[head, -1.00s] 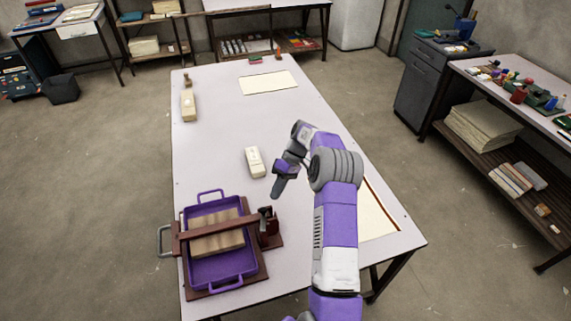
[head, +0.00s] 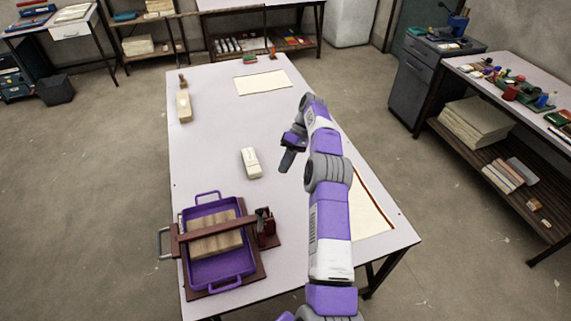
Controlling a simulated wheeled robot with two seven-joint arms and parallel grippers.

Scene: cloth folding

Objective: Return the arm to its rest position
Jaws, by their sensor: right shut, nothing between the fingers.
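My right arm (head: 330,215) reaches up from the bottom over the right side of the white table (head: 215,135). My right gripper (head: 287,160) points down above the table, to the right of a small white block (head: 250,162), with a gap between them in the picture. Its fingers are shut and hold nothing. My left gripper is not in the view. My arm hides part of the table's right side and part of a cream sheet (head: 368,215) with a dark red edge.
A purple tray (head: 215,272) with a tan folded cloth (head: 213,245) sits in a brown frame at the near left. A wooden block (head: 184,107) and another cream sheet (head: 263,83) lie farther back. A side bench (head: 500,75) stands at the right. The table's middle is mostly clear.

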